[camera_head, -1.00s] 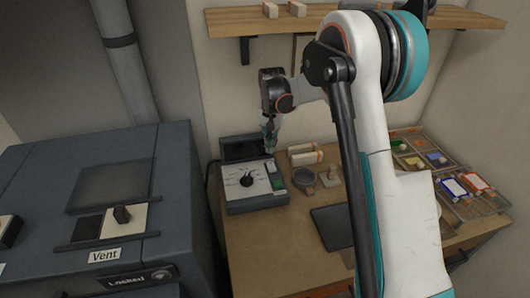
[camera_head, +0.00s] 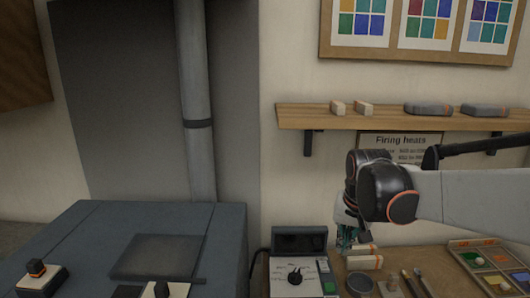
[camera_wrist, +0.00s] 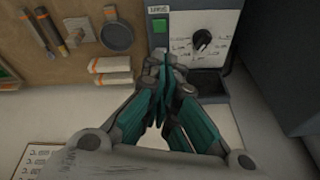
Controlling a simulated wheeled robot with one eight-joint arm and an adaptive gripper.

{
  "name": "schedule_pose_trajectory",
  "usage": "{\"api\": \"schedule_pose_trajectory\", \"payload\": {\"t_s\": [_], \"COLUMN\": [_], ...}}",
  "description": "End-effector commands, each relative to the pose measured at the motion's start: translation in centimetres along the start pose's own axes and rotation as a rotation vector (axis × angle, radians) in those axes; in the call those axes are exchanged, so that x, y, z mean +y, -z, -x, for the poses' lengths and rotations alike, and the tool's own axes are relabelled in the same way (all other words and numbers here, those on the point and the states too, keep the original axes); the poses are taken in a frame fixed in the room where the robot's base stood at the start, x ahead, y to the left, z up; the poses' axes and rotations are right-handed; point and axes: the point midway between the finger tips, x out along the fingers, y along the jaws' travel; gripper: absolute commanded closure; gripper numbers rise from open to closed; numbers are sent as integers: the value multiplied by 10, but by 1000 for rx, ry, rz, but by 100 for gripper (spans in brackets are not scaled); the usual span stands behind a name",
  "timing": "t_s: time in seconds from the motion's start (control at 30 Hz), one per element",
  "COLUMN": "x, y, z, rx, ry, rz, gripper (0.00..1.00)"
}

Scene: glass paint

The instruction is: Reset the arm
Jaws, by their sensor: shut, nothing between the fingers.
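My gripper (camera_wrist: 163,75) is shut and empty, its teal-padded fingers together in the wrist view. In the head view my gripper (camera_head: 345,238) hangs at the end of my arm, in front of the wall and just right of the controller box (camera_head: 300,272). The controller's dial (camera_wrist: 201,40) and green button (camera_wrist: 160,26) show in the wrist view, just beyond the fingertips. The wrist view does not clearly show any contact between fingers and controller. My arm reaches in from the right of the head view.
A large dark blue kiln (camera_head: 100,235) fills the left. A wooden shelf (camera_head: 400,118) runs above my arm, holding small blocks. White orange-banded rolls (camera_wrist: 110,64), a small round pan (camera_wrist: 117,36) and tools (camera_wrist: 48,32) lie on the worktop. A paint tray (camera_head: 490,262) stands at right.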

Motion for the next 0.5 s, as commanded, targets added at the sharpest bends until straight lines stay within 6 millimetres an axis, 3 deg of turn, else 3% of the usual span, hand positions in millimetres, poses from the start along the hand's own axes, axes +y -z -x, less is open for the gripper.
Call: {"api": "schedule_pose_trajectory", "payload": {"t_s": [0.2, 0.5], "x": [16, 37], "y": [-53, -126], "z": [22, 32], "rx": [82, 196], "ry": [21, 41], "rz": [70, 167], "gripper": [100, 100]}}
